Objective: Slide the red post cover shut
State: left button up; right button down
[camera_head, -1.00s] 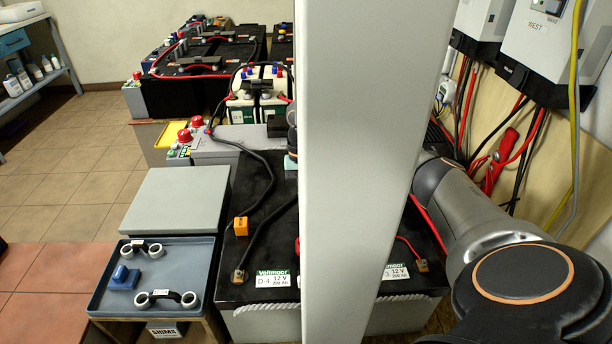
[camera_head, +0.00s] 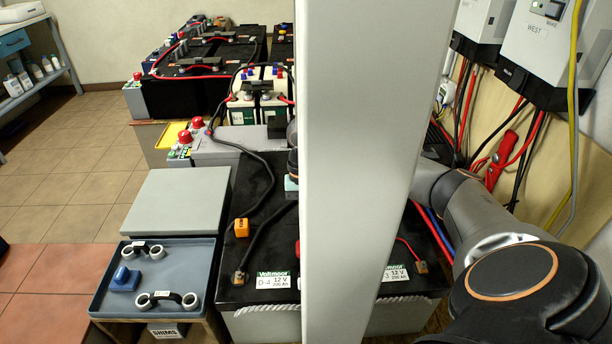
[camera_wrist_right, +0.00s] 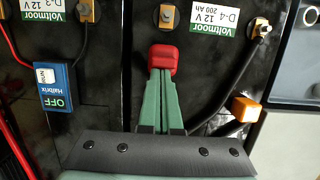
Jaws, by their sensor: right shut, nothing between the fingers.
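The red post cover (camera_wrist_right: 163,58) lies on the black battery top in the right wrist view, just below a bare copper-coloured post terminal (camera_wrist_right: 167,16), which shows uncovered. My right gripper (camera_wrist_right: 161,76) has its green fingers shut and empty. Their tips are at the near side of the cover; whether they touch it I cannot tell. In the head view a sliver of red (camera_head: 298,249), probably the cover, shows at the edge of my grey column, which hides most of the right gripper. My left gripper is not in view.
A black cable ends at the D-4 terminal (camera_wrist_right: 260,28), and an orange block (camera_wrist_right: 245,109) sits nearby. A blue OFF switch box (camera_wrist_right: 55,86) stands left in the wrist view. A blue-grey tray (camera_head: 158,285) holds handled parts.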

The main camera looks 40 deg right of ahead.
jog(key=shift+s+a, duration=1)
jog(key=shift+s, duration=0.2)
jog(key=shift+s+a, duration=0.95)
jog(key=shift+s, duration=0.2)
jog(key=p+v, duration=0.1)
jog(key=v, duration=1.1)
jog(key=shift+r, duration=0.3)
jog(key=shift+w+d, duration=0.1)
